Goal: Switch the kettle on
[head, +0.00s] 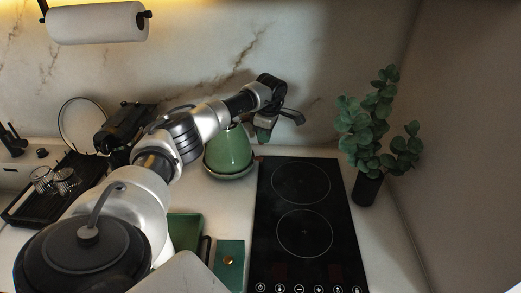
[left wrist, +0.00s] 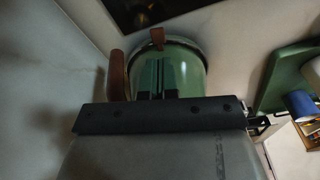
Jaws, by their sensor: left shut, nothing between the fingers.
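The green kettle (head: 229,152) stands on its base at the back of the counter, just left of the hob, partly behind my left arm. My left gripper (head: 264,132) is above the kettle's right side, its fingers shut and empty. In the left wrist view the shut fingers (left wrist: 157,78) lie in front of the green kettle body (left wrist: 187,66). A brown handle (left wrist: 117,76) is at the left, and a small red-brown tab (left wrist: 157,36), which looks like the switch, sticks out past the fingertips. I cannot tell whether the fingers touch the kettle. My right gripper is not in view.
The black hob (head: 304,222) lies right of the kettle, with a potted plant (head: 368,186) beyond it. A dark dish rack (head: 40,207) with glasses stands at the left. A green tray (head: 185,231) is in front of the kettle. A paper towel roll (head: 97,23) hangs above.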

